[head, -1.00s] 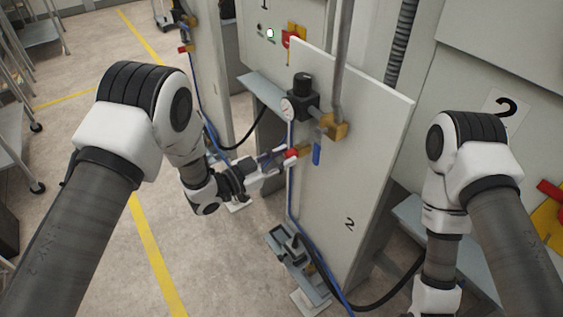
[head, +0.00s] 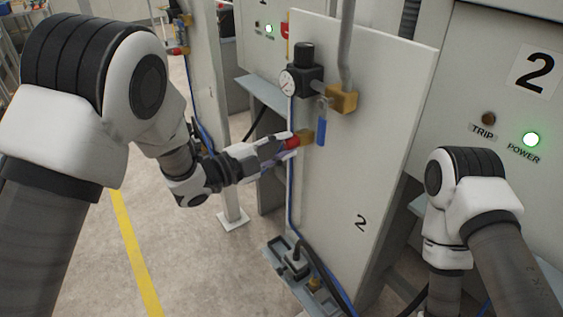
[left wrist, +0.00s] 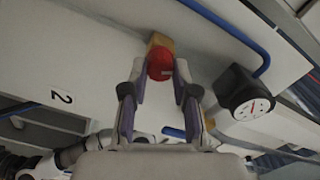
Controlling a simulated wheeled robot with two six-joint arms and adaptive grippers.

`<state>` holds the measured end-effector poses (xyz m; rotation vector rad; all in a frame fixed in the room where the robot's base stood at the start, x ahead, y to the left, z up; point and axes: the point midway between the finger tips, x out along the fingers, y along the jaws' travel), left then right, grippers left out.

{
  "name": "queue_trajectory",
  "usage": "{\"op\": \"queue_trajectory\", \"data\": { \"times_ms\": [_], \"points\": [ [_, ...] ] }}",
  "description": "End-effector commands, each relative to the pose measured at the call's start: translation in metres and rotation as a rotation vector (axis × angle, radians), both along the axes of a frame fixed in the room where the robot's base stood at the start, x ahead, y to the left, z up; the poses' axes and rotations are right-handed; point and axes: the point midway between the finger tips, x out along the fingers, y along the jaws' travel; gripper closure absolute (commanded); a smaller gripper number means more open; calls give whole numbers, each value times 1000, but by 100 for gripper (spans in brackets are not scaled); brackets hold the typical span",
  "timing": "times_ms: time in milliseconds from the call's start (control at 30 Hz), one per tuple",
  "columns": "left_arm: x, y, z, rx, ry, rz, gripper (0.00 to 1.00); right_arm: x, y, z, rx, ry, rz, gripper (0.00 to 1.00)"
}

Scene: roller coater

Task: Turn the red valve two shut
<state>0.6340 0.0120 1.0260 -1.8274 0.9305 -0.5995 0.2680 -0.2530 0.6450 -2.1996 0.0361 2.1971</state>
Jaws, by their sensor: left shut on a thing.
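The red valve (head: 292,142) sits on a brass fitting at the left edge of the white panel marked 2 (head: 375,140). In the left wrist view the round red knob (left wrist: 160,66) lies between the fingertips. My left gripper (head: 280,147) reaches it from the left and is shut on it; the fingers (left wrist: 160,82) flank the knob on both sides. The fingers partly hide the valve in the head view. My right arm shows at the right, but its gripper is out of view.
A black regulator with a gauge (head: 287,81) is above the valve. A blue lever (head: 321,131) hangs just right of it. A blue hose runs down the panel edge. A cabinet labelled 2 (head: 480,80) with a lit green POWER lamp is behind right. Open floor lies left.

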Motion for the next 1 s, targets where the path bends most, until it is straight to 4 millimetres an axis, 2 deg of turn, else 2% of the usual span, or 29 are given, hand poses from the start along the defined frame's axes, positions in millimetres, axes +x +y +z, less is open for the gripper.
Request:
{"op": "queue_trajectory", "data": {
  "times_ms": [33,100,400,667,1000],
  "points": [
    [0,0,-9,25,-35,0,100,0,0,-18,0,0,0,60],
    [0,0,-9,63,-87,0,100,0,0,-29,0,0,0,60],
    [0,0,-6,190,-264,1,100,0,0,-66,0,0,0,60],
    [0,0,-3,247,-342,1,100,0,0,-80,0,0,0,60],
    [0,0,0,261,-361,1,100,0,0,-82,0,0,0,60]
  ]
}}
